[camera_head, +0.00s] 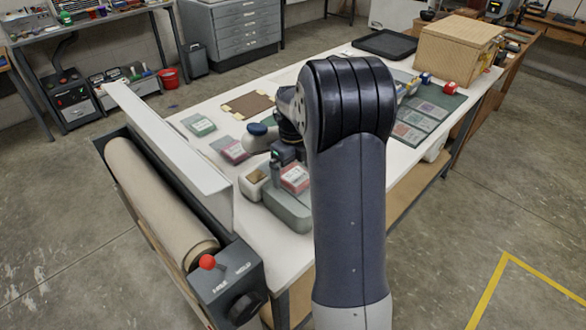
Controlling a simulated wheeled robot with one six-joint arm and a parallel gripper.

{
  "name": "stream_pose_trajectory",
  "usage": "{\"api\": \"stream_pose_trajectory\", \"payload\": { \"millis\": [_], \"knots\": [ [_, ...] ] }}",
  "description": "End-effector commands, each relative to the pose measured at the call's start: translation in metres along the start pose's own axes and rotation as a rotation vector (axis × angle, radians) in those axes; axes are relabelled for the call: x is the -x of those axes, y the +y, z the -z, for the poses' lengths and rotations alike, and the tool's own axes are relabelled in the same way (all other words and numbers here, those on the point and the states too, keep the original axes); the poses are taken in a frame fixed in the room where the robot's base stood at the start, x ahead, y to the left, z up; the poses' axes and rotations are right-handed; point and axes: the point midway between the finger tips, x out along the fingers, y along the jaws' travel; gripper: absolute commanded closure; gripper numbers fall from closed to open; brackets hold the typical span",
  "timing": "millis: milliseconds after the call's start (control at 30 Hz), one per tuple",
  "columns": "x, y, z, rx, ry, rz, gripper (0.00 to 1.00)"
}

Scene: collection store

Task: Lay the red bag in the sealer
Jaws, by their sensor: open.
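A red bag (294,179) with a pale label lies at a grey-green bench device (288,212), which looks like the sealer, near the table's front edge. The bag seems to rest in or on its top; my arm hides the right side of both. My gripper (278,173) is open, at the bag's left edge, pointing down. Its fingertips are small and partly hidden, so I cannot tell whether they touch the bag. Another reddish bag (233,150) lies flat on the table to the left, and a green bag (199,125) lies beyond it.
A white container with brown contents (253,181) stands left of the device. A paper-roll machine (160,195) with a red knob (207,262) edges the table's left side. A dark green mat (446,100) with several bags and a wooden box (458,50) are at the far right.

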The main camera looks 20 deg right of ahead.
Motion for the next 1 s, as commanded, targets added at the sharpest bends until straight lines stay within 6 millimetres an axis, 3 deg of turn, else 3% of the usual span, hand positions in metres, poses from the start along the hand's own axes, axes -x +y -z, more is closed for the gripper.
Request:
{"api": "stream_pose_trajectory", "payload": {
  "millis": [133, 267, 500, 700, 1000],
  "knots": [
    [0.003, 0.000, 0.000, 0.000, -0.001, 0.001, 0.03],
    [0.018, -0.001, -0.001, 0.000, -0.004, 0.003, 0.03],
    [0.068, -0.001, -0.001, 0.000, -0.005, 0.003, 0.03],
    [0.098, 0.000, -0.001, 0.000, -0.003, 0.002, 0.03],
    [0.108, 0.000, 0.000, 0.000, 0.001, 0.000, 0.03]
  ]
}}
